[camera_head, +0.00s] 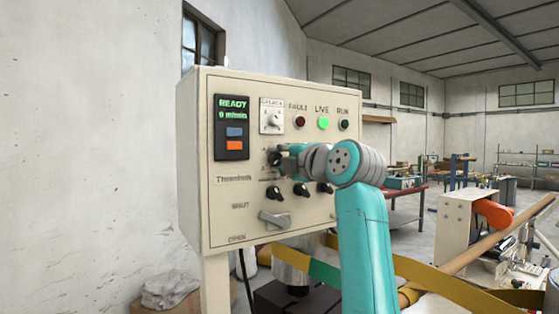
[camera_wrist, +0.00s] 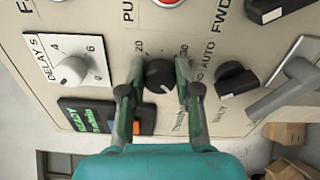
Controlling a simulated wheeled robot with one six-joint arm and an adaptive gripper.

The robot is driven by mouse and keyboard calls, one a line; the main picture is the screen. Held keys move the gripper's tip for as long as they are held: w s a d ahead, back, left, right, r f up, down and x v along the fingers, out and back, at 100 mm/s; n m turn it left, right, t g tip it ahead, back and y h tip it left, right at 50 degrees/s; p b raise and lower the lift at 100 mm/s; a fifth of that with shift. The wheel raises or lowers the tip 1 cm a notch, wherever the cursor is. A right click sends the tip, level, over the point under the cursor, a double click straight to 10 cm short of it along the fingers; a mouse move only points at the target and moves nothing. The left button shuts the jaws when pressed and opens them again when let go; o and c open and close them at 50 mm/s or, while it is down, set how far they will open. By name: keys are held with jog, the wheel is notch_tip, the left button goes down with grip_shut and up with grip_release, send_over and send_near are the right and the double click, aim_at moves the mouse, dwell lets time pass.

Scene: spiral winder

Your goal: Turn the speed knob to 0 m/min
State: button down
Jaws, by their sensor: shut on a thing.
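In the wrist view, a round black knob (camera_wrist: 159,76) with a pale pointer mark sits between the two fingers of my gripper (camera_wrist: 161,70). Numbers 20 and 30 are printed near it; the rest of its scale is partly hidden by the fingers. My gripper is shut on this knob. In the head view, my gripper (camera_head: 281,158) reaches the panel from the right and covers most of the knob. The display (camera_head: 232,127) shows READY and a line that seems to read 0 m/min in green.
The control box (camera_head: 222,195) also has a white DELAY dial (camera_head: 271,119), a lit green LIVE lamp (camera_head: 323,123), several black knobs below my gripper, and a grey lever (camera_head: 275,219) at lower left. A winder machine (camera_head: 465,230) stands to the right.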

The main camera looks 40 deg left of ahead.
jog(key=shift+f, duration=0.1)
jog(key=c, duration=0.8)
grip_release()
jog(key=shift+w, duration=0.1)
jog(key=shift+d, duration=0.1)
jog(key=v, duration=1.2)
jog(key=shift+f, duration=0.1)
